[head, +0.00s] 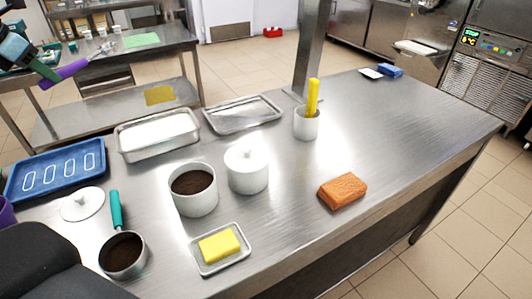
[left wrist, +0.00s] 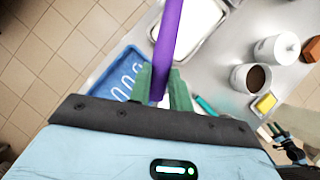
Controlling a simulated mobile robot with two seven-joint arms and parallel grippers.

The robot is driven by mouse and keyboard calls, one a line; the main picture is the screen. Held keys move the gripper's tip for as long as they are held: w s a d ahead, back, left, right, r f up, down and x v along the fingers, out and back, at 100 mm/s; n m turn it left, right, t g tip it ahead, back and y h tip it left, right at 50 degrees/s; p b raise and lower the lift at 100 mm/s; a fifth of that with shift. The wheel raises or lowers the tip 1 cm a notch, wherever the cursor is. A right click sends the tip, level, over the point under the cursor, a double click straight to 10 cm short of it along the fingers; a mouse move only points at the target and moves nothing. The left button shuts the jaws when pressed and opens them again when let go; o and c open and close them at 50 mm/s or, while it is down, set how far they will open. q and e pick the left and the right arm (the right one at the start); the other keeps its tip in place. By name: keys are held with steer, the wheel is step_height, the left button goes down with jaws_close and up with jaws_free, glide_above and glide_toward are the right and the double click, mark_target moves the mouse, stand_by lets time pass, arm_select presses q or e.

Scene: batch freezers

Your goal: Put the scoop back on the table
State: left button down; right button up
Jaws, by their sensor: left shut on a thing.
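My left gripper (head: 48,76) is at the upper left of the head view, raised in front of the far bench. It is shut on the purple handle (head: 66,71) of a scoop. The handle (left wrist: 168,45) runs up from between the green fingers (left wrist: 161,86) in the left wrist view; the scoop's head is outside that view. The steel table (head: 300,235) fills the middle of the head view. A teal-handled scoop (head: 123,254) holding dark powder lies on it at the front left. My right gripper (left wrist: 278,132) shows small at the right of the left wrist view; its jaw opening is unclear.
On the table are a blue tray (head: 57,171), a white lid (head: 82,204), two metal trays, a powder-filled pot (head: 195,203), a lidded pot (head: 247,179), a butter dish (head: 220,246), a yellow-handled tool in a cup (head: 307,125) and an orange sponge (head: 342,190). The table's right part is mostly clear.

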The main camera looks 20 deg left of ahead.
arm_select(q)
steer(key=shift+s+a+f, duration=0.3)
steer(key=shift+s+f, duration=0.05)
steer(key=shift+s+a+f, duration=0.25)
steer(key=shift+f, duration=0.05)
steer(key=shift+s+f, duration=0.1)
steer(key=shift+f, duration=0.1)
arm_select(e)
steer(key=shift+w+a, duration=0.1)
steer(key=shift+w, duration=0.35)
arm_select(q)
steer(key=shift+a, duration=0.1)
steer(key=shift+s+a+f+n, duration=0.3)
steer(key=shift+s+f, duration=0.15)
steer(key=shift+f, duration=0.2)
arm_select(e)
steer(key=shift+s+f, duration=0.3)
steer(key=shift+s, duration=0.3)
arm_select(q)
steer(key=shift+s+a+f, duration=0.1)
steer(key=shift+s+f, duration=0.05)
steer(key=shift+f, duration=0.35)
arm_select(e)
steer(key=shift+w+r, duration=0.15)
steer(key=shift+w, duration=0.35)
arm_select(q)
steer(key=shift+f, duration=0.25)
